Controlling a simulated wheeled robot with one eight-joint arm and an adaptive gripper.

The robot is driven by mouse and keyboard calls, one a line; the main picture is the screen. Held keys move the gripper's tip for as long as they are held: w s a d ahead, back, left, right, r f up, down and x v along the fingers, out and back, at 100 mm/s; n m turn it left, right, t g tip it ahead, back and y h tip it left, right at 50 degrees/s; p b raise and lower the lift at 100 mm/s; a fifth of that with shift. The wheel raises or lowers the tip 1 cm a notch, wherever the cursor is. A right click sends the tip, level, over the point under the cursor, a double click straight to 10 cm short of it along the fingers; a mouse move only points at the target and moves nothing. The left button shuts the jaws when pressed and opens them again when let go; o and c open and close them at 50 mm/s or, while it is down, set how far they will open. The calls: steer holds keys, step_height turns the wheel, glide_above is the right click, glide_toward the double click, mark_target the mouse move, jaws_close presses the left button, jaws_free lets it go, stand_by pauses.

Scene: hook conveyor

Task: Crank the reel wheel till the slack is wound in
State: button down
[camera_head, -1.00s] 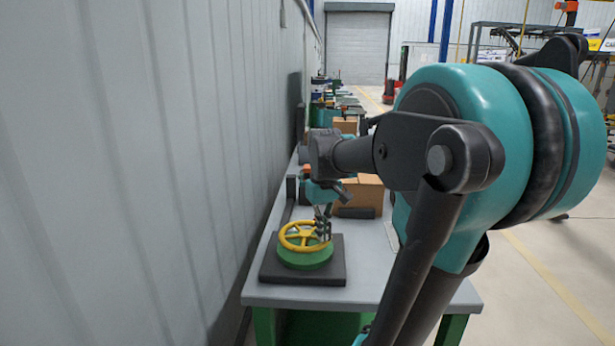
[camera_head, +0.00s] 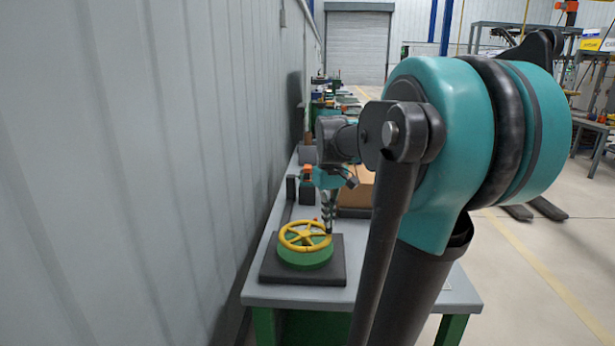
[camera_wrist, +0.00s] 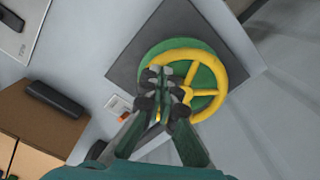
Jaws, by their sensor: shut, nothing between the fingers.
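The yellow reel wheel (camera_head: 289,242) lies flat on a green drum (camera_head: 305,263), on a dark square base plate (camera_head: 334,273). In the wrist view the wheel (camera_wrist: 222,82) shows its rim and spokes, with part of the near-left rim hidden behind my fingers. My gripper (camera_head: 328,222) is at the far right side of the wheel, pointing down. In the wrist view my gripper (camera_wrist: 163,82) has its fingertips together over the rim's left edge, with nothing between them. I cannot tell whether they touch the rim. No slack line is clearly visible.
The base plate sits near the front of a grey workbench (camera_head: 375,292) with green legs. A corrugated wall (camera_head: 150,170) runs close along the left. Floor is open at the right.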

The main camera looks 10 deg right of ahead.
step_height(320, 180, up, 6)
steer(key=shift+r, duration=0.25)
stand_by(0.4)
steer(key=shift+s, duration=0.1)
